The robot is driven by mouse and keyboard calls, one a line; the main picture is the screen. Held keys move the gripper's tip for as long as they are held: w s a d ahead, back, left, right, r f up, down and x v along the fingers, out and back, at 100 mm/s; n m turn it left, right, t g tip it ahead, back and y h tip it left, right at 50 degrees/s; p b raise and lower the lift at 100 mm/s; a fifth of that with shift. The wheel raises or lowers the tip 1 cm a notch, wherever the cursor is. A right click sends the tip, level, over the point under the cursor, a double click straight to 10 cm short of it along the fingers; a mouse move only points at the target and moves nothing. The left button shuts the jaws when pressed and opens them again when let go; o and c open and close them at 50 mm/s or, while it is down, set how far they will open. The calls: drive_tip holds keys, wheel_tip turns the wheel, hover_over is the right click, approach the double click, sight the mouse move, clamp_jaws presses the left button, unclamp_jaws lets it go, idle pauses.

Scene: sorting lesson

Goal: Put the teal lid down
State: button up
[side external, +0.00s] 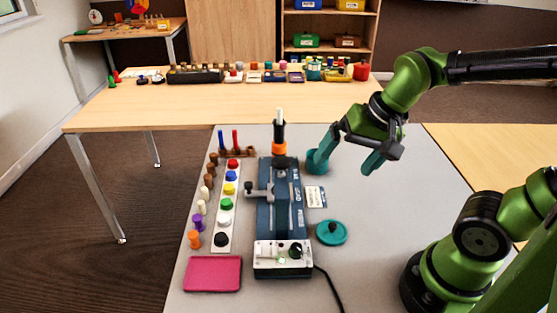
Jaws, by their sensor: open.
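The teal lid (332,233) lies flat on the grey table, right of the dark blue device. It is round with a dark knob on top. A teal cup (317,161) stands farther back on the table, beside the device. My gripper (350,163) is open, its two teal fingers spread apart. In the picture its left finger is close to the cup; I cannot tell whether it touches. The lid is apart from my gripper, nearer the camera.
The blue device (266,218) with a white control box (283,258) stands mid-table. A white strip (224,206) of coloured knobs, several small pegs and a pink pad (213,273) are on the left. A black cable (328,285) runs to the front. The table right of the lid is clear.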

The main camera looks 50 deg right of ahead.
drive_tip(key=r+n+t, duration=0.1)
drive_tip(key=s+r+n, duration=0.1)
drive_tip(key=n, duration=0.1)
drive_tip(key=r+n+t, duration=0.1)
drive_tip(key=shift+s+a+r+t+y, duration=0.3)
drive_tip(key=shift+r, duration=0.1)
